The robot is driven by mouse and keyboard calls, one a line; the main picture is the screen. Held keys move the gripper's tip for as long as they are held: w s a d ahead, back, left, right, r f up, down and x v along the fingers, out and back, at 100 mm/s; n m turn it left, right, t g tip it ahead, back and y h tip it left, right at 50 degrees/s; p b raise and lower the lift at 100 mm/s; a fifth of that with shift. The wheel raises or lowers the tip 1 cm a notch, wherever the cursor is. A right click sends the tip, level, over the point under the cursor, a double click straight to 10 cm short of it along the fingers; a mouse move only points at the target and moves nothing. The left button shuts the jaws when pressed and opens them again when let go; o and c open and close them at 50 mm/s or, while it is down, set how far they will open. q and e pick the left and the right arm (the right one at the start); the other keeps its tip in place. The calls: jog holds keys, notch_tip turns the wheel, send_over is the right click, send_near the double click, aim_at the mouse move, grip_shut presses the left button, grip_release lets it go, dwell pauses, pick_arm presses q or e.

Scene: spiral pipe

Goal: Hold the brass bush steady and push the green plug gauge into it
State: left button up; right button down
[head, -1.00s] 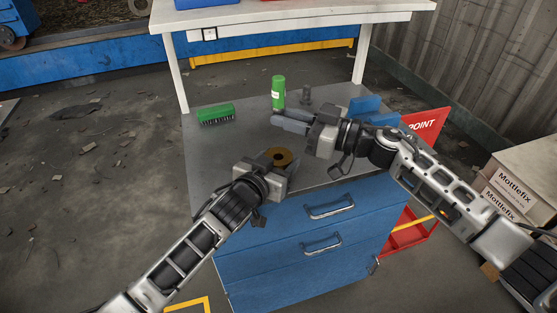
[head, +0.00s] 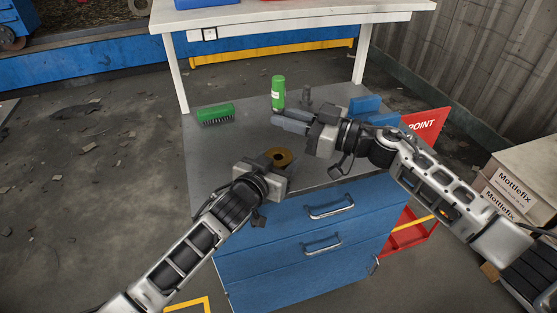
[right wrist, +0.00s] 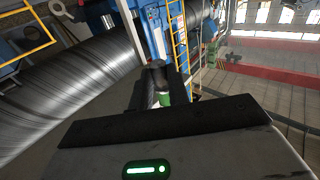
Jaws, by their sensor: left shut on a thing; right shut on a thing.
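The brass bush (head: 279,156) is a short ring with a dark hole, low over the near part of the grey bench top (head: 222,160). My left gripper (head: 268,167) is shut on it from the near side and hides part of it. The green plug gauge (head: 278,92), a cylinder with a pale label, stands upright at the fingertips of my right gripper (head: 279,116). That gripper is shut on it, farther back than the bush and apart from it. In the right wrist view a bit of green gauge (right wrist: 165,98) shows between the dark fingers.
A green brush (head: 216,114) lies at the back left of the bench. A small dark grey post (head: 306,94) and a blue block (head: 365,105) stand behind my right gripper. Blue drawers (head: 310,240) are below. A red sign (head: 425,124) and cartons (head: 515,190) are at right.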

aim_at(288, 159)
jog(key=shift+f, duration=3.85)
jog(key=shift+f, duration=0.2)
jog(key=shift+f, duration=0.3)
jog(key=shift+f, duration=0.55)
jog(key=shift+r, duration=0.1)
jog(key=shift+r, duration=0.45)
jog(key=shift+f, duration=0.4)
jog(key=shift+r, duration=0.4)
